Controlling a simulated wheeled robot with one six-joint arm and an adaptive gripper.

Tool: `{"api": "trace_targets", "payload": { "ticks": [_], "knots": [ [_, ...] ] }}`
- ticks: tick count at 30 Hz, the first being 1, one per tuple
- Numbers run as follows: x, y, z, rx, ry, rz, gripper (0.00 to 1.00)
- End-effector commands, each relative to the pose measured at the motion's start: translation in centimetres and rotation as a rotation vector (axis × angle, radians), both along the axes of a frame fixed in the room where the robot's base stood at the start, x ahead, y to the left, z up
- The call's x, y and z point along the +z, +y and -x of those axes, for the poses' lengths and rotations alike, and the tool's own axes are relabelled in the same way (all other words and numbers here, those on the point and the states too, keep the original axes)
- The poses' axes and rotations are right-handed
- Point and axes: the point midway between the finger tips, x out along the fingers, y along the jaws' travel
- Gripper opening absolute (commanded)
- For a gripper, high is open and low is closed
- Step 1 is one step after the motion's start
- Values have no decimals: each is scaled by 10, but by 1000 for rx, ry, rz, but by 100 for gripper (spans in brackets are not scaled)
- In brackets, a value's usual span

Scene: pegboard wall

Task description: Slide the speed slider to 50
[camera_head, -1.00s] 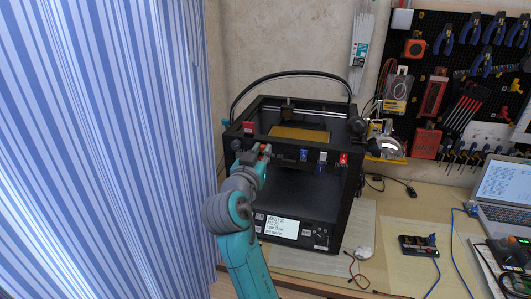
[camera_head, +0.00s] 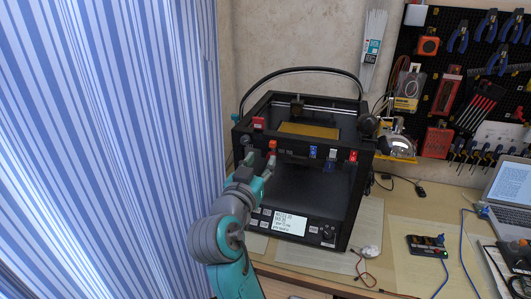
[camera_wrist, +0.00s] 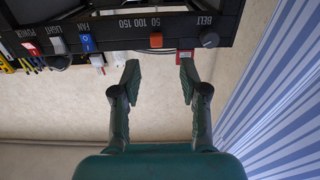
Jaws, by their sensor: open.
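The orange slider knob (camera_head: 272,147) sits on the front top edge of the black 3D printer (camera_head: 345,205). In the wrist view the orange knob (camera_wrist: 156,40) is beside the "50 100 150" scale (camera_wrist: 139,24); I cannot tell exactly which mark it is on. My gripper (camera_head: 259,163) is just in front of and below the knob in the head view. In the wrist view my gripper (camera_wrist: 160,72) has its two fingers apart, with nothing between them. The knob lies beyond the fingertips, roughly between them, with a visible gap.
A dark BELT dial (camera_wrist: 209,39) is beside the slider. A blue FAN switch (camera_wrist: 86,42), a white LIGHT switch (camera_wrist: 59,45) and a red POWER switch (camera_wrist: 29,45) share the panel. A striped curtain (camera_head: 110,150) hangs at left. A laptop (camera_head: 508,185) stands at right.

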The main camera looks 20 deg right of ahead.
Motion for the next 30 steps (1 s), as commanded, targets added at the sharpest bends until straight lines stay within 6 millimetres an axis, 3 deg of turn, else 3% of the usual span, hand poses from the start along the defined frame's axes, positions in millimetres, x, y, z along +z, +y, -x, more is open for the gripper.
{"api": "trace_targets", "payload": {
  "ticks": [3,9,23,26,30],
  "knots": [
    [0,13,17,3,0,0,44],
    [0,24,34,2,0,0,44],
    [-3,25,37,4,4,4,44],
    [-17,24,39,25,21,23,44],
    [-58,18,45,90,69,80,44]
  ]
}}
